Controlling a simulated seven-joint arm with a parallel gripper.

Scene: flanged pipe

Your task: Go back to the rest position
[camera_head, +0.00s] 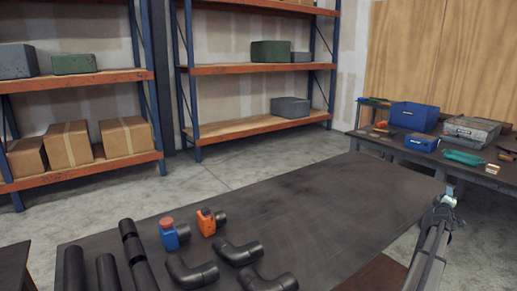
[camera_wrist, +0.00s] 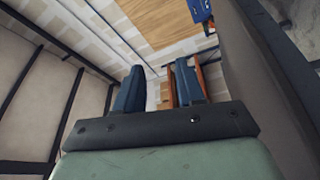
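My gripper (camera_wrist: 160,66) shows in the wrist view with its two dark blue fingers apart and nothing between them. Wall and shelving show through the gap. In the head view, part of my arm (camera_head: 430,250) reaches in at the lower right, beyond the table's right side. The gripper's fingers cannot be made out there. On the dark table (camera_head: 330,205) lie several black pipe elbows, among them one in front (camera_head: 240,252). A blue fitting with a red cap (camera_head: 169,235) and an orange fitting (camera_head: 207,222) are also there, apart from my arm.
Black straight pipes (camera_head: 136,255) lie at the table's left end. The table's middle and far right are clear. A second table (camera_head: 368,142) at the right holds blue boxes (camera_head: 413,116) and a grey case (camera_head: 471,130). Shelves (camera_head: 262,125) stand along the back wall.

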